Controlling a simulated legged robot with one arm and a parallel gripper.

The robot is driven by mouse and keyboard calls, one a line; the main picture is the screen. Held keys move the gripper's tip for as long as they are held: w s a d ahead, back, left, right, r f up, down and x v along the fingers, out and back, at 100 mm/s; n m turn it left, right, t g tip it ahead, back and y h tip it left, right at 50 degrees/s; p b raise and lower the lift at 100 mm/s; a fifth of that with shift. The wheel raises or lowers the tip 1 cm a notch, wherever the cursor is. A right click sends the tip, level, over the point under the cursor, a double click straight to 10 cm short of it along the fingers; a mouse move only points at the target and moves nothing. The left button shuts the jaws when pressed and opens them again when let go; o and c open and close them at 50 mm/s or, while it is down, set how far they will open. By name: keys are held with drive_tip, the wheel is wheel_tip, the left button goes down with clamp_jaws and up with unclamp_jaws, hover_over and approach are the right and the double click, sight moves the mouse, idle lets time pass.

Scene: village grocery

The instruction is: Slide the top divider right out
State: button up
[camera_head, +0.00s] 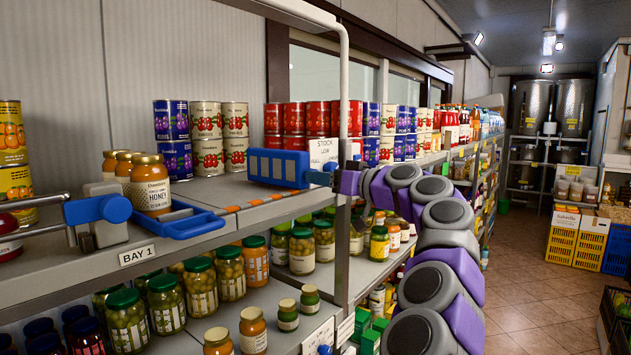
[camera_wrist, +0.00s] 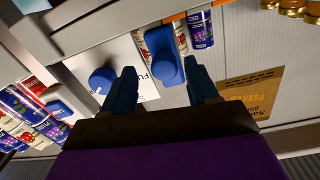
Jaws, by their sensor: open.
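A blue slotted block (camera_head: 278,168) stands at the front of the top shelf, just left of the shelf post, beside a white card (camera_head: 323,150) lettered "STOCK LOW". I take the block to be part of the top divider, but cannot tell for sure. My gripper (camera_head: 320,178) is at the block's right end. In the wrist view my gripper (camera_wrist: 163,88) has its two dark blue fingers apart, with a rounded blue handle (camera_wrist: 166,68) showing between them. I cannot tell whether they touch it. The white card (camera_wrist: 143,80) and a round blue knob (camera_wrist: 102,80) show to the left.
Cans (camera_head: 205,135) stand behind on the top shelf. Honey jars (camera_head: 150,185) and another blue fitting (camera_head: 102,209) are at the left. Olive jars (camera_head: 165,303) fill the shelf below. The upright post (camera_head: 343,240) is close to my arm. The tiled aisle (camera_head: 530,270) at right is clear.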

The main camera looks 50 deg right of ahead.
drive_tip(key=s+b, duration=0.1)
drive_tip(key=s, duration=1.2)
drive_tip(key=shift+s+d+b, duration=0.2)
drive_tip(key=shift+d+b, duration=0.2)
drive_tip(key=shift+d, duration=0.05)
drive_tip(key=shift+f, duration=0.1)
